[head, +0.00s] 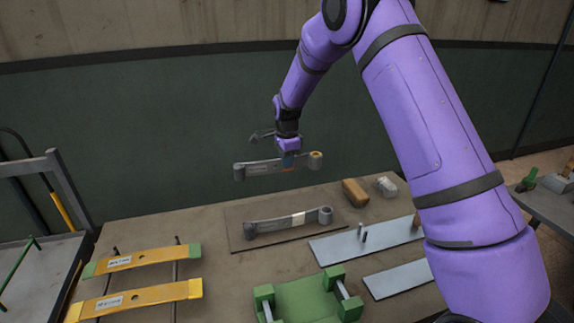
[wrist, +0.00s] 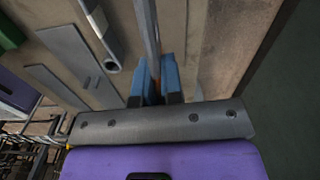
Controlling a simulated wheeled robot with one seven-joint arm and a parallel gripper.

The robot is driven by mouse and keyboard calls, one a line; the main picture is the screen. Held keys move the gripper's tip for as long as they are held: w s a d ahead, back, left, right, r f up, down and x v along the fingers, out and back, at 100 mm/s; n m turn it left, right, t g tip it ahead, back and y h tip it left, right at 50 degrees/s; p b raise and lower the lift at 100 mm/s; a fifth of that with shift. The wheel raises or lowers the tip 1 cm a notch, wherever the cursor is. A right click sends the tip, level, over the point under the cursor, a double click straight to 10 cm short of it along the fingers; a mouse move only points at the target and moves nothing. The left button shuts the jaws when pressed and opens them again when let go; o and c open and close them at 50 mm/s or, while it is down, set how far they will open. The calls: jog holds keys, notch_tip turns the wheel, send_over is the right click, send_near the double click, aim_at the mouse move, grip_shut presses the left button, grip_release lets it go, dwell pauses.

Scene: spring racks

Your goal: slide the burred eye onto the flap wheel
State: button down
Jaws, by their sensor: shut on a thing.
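My gripper (head: 288,162) is shut on a grey leaf spring (head: 262,168) near its middle, held level above the back of the bench. The spring has a rolled eye at each end; the right eye (head: 315,160) shows a yellowish top, the left eye (head: 239,172) is plain grey. I cannot tell burrs at this size. In the wrist view the spring (wrist: 149,30) runs edge-on between the blue fingers (wrist: 156,82). A brown upright cylinder (head: 416,224) on a pale plate, partly behind my arm, may be the flap wheel. The held spring is apart from it.
A second grey spring (head: 275,226) with a pale band lies on a dark mat (head: 238,240). The pale plate (head: 335,246) also bears short grey pins (head: 363,236).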

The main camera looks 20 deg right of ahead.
jog(key=shift+r, duration=1.95)
